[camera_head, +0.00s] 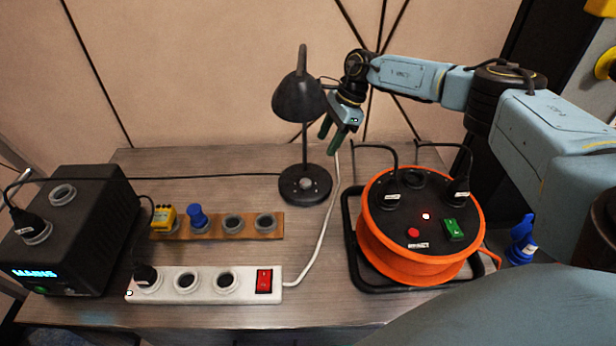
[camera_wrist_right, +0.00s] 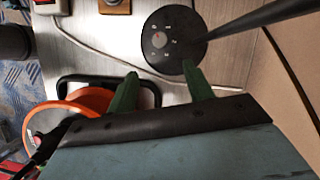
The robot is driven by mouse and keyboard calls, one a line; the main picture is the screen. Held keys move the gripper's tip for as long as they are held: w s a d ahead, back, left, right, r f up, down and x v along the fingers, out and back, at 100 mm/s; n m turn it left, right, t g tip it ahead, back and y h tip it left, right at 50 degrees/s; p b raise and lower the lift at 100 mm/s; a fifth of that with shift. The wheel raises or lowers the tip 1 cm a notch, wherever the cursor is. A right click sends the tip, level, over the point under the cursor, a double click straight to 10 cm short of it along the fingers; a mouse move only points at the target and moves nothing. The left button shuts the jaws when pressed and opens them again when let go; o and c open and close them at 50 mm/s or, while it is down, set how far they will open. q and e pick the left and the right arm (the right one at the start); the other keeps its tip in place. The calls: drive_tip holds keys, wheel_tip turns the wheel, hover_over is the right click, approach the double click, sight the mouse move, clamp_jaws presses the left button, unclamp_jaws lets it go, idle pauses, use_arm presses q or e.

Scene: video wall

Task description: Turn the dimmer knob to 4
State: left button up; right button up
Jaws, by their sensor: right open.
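The dimmer knob (camera_head: 306,185) is a small grey dial on the round black base of the desk lamp (camera_head: 298,98). My right gripper (camera_head: 335,139) is open and empty, above and to the right of the lamp base, beside the lamp's stem. In the right wrist view the green fingertips (camera_wrist_right: 160,82) are apart, with the lamp base beyond them. My left gripper is not in view.
An orange cable reel (camera_head: 372,245) stands to the right of the lamp. A white power strip (camera_head: 205,284) with a red switch, a wooden socket board (camera_head: 216,229) and a black mains box (camera_head: 97,205) are on the left. A white cable (camera_head: 321,233) runs just right of the lamp base.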

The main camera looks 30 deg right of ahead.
sight(307, 182)
drive_tip(key=b+x, duration=0.1)
drive_tip(key=x, duration=1.1)
drive_tip(key=shift+a+f+b, duration=0.15)
drive_tip(key=shift+f+b, duration=0.15)
drive_tip(key=shift+f, duration=0.25)
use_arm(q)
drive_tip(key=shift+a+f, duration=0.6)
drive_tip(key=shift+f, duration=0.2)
use_arm(e)
drive_tip(key=shift+c, duration=0.4)
